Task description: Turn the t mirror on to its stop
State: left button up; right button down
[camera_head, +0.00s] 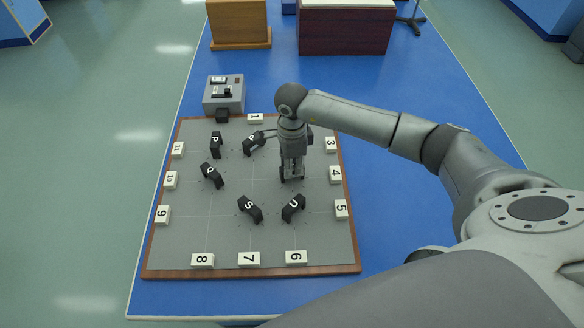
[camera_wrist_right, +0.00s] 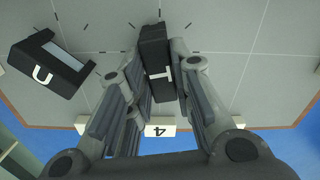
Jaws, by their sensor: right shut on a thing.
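The t mirror (camera_wrist_right: 160,75) is a black block with a white T on top, in the middle of the right wrist view. My right gripper (camera_wrist_right: 163,90) has a finger on each side of it and is shut on it. In the head view my right gripper (camera_head: 291,177) points down at the right part of the grey board (camera_head: 228,235) and mostly hides the t mirror. The small dark tick marks around the mirror show in part in the wrist view; I cannot tell which is its stop. My left gripper is not in view.
The u mirror (camera_head: 293,207) stands close by; it also shows in the wrist view (camera_wrist_right: 45,72). Numbered white blocks line the board's edges. A grey box (camera_head: 223,98) stands behind.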

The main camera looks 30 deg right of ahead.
jog(key=m+b, duration=0.3)
jog(key=m, duration=0.3)
jog(key=m+b, duration=0.1)
jog(key=m, duration=0.4)
jog(key=shift+r, duration=0.1)
dwell(0.4)
jog(key=c, duration=1.3)
grip_release()
notch_tip(320, 180, up, 12)
